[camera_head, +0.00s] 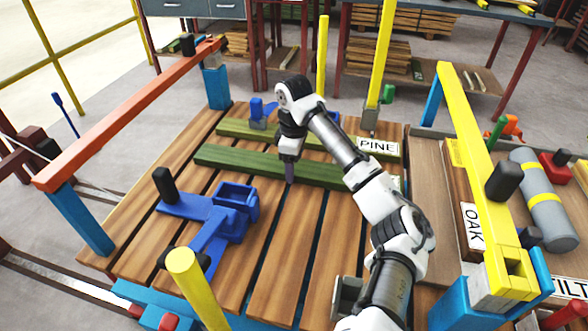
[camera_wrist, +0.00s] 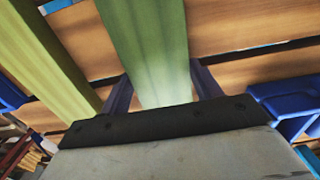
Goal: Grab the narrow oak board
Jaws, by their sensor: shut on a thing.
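My gripper (camera_head: 289,178) points down over the slatted wooden table and is shut on the nearer of two long green boards (camera_head: 225,157). In the wrist view this green board (camera_wrist: 148,45) lies between the two fingers (camera_wrist: 162,90). The other green board (camera_head: 240,130) lies behind it, roughly parallel, and also shows at the left of the wrist view (camera_wrist: 38,65). Both look flat on the slats. My arm covers part of the nearer board's right end.
A PINE label (camera_head: 378,147) is at the right end of the boards. An OAK label (camera_head: 473,226) is on the right-hand side, beside a yellow beam (camera_head: 463,130). A blue clamp-like fixture (camera_head: 225,215) stands on the table's front left. A yellow post (camera_head: 198,290) rises in front.

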